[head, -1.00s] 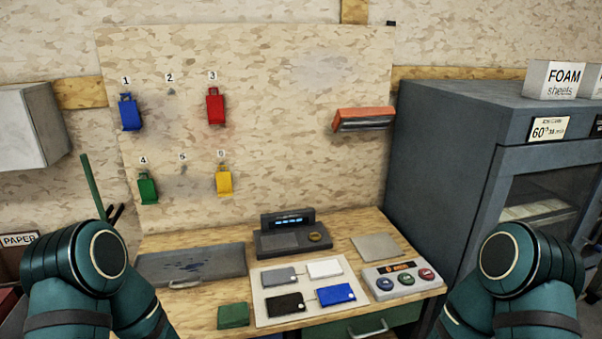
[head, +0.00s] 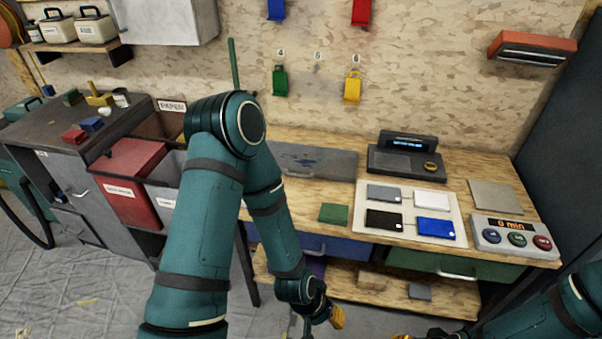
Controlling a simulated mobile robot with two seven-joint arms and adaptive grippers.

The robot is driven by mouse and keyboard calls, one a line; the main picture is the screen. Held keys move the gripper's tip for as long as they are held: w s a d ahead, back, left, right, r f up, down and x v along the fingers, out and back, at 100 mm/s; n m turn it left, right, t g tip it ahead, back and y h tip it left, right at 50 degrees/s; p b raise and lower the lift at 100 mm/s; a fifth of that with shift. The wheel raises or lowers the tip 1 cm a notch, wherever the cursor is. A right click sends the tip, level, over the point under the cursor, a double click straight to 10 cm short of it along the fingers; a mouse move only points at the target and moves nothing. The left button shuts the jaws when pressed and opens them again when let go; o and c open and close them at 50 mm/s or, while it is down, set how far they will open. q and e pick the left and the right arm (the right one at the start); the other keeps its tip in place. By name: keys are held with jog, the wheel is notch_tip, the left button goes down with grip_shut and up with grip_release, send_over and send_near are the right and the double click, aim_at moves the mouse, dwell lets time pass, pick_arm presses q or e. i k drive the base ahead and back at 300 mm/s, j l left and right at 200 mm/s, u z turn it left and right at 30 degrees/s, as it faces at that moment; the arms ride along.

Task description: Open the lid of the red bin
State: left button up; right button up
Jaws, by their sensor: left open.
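The red bin (head: 127,205) stands at the left, between the grey cabinet and my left arm. Its red lid (head: 135,158) looks shut, lying over the top. A white label with small lettering is on its front. My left gripper (head: 322,322) is low in the view, below the workbench front, to the right of the bin and well apart from it. It is open, with one yellow fingertip clear and the rest cut by the bottom edge. My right gripper (head: 402,336) barely shows at the bottom edge; its jaws are cut off.
A grey bin (head: 163,192) is beside the red one, partly behind my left arm. A bin labelled PAPER (head: 172,106) stands behind. A dark cabinet (head: 62,130) is to the left. The workbench (head: 460,243) fills the right. Sheeted floor (head: 85,275) is clear in front.

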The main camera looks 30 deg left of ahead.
aim_at(128, 156)
jog(key=u, duration=2.05)
jog(key=i+j+z, duration=0.15)
jog(key=z, duration=0.75)
jog(key=i+j+z, duration=0.2)
jog(key=j+z, duration=0.25)
jog(key=i+j+z, duration=0.2)
jog(key=j, duration=0.2)
jog(key=j+z, duration=0.25)
jog(key=j, duration=0.7)
